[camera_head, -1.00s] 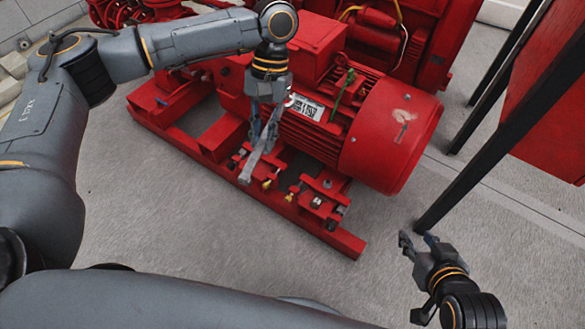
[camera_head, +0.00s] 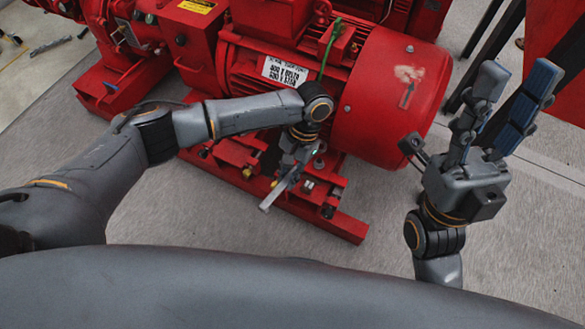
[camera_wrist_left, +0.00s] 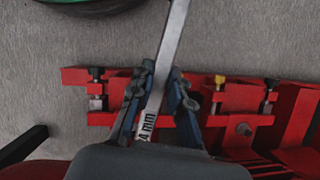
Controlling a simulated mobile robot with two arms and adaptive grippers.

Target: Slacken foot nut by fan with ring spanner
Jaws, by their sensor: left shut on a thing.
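The red motor's rounded fan end (camera_head: 385,95) is at the upper right in the head view. Below it, a red motor foot (camera_head: 328,170) sits on the base rail with small bolts. My left gripper (camera_head: 287,176) is shut on a grey spanner (camera_head: 270,198), over the feet near the fan end. In the left wrist view the spanner (camera_wrist_left: 172,40) runs upward between the fingers, with partial "4 mm" lettering; its far end is out of frame. The fingers partly hide one foot. Contact with a nut cannot be seen. My right gripper (camera_head: 515,82) is open and empty, fingers up.
The red base rail (camera_head: 345,228) ends at the lower right of the motor. A green cable (camera_head: 328,45) hangs over the motor. Dark posts (camera_head: 490,40) and a red panel stand at the right. The grey floor in front of the rail is clear.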

